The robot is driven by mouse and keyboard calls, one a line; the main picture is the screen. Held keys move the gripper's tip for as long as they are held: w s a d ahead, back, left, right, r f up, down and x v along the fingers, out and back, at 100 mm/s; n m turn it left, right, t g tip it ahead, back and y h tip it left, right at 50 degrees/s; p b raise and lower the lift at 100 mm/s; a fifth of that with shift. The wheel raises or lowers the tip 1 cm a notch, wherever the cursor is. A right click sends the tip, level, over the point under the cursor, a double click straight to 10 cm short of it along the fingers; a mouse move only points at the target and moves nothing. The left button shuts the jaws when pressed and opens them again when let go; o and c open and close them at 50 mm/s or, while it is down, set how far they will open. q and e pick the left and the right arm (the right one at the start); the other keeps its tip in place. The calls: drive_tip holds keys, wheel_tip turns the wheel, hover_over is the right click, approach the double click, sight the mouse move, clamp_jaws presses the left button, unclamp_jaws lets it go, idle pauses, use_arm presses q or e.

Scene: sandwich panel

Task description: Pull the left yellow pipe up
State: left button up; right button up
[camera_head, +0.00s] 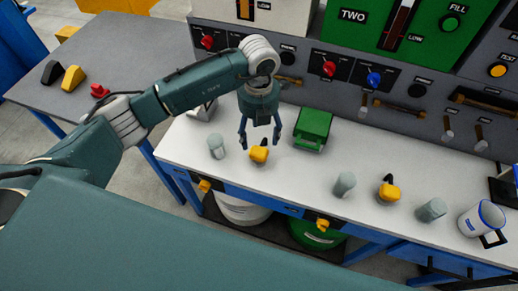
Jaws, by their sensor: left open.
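A left yellow pipe piece (259,154) with a dark top stands on the white worktop, left of centre. My left gripper (260,140) points down over it with its two blue fingers spread. The fingertips appear on either side of the pipe's upper part; I cannot tell whether they touch it. A second yellow piece with a black top (389,192) stands further right on the worktop. My right gripper is not in view.
A grey cylinder (215,147) stands close left of the gripper, and a green box (313,128) close right. More grey cylinders (343,184) and a white-blue mug (482,218) stand right. A control panel (345,75) rises behind. Yellow fittings (322,224) sit at the front edge.

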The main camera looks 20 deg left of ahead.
sight(259, 151)
use_arm(q)
wheel_tip(259, 151, down, 8)
drive_tip(key=shift+f+p, duration=0.2)
drive_tip(key=shift+p, duration=0.65)
drive_tip(key=shift+f, duration=0.35)
clamp_jaws()
wheel_tip(259, 151, up, 9)
drive_tip(key=p, duration=0.4)
drive_tip(key=shift+r, duration=0.1)
drive_tip(key=shift+w, duration=0.2)
drive_tip(key=shift+c, duration=1.7)
unclamp_jaws()
drive_tip(key=o, duration=0.3)
drive_tip(key=shift+s, duration=0.1)
drive_tip(key=shift+o, duration=0.2)
drive_tip(key=shift+s, duration=0.15)
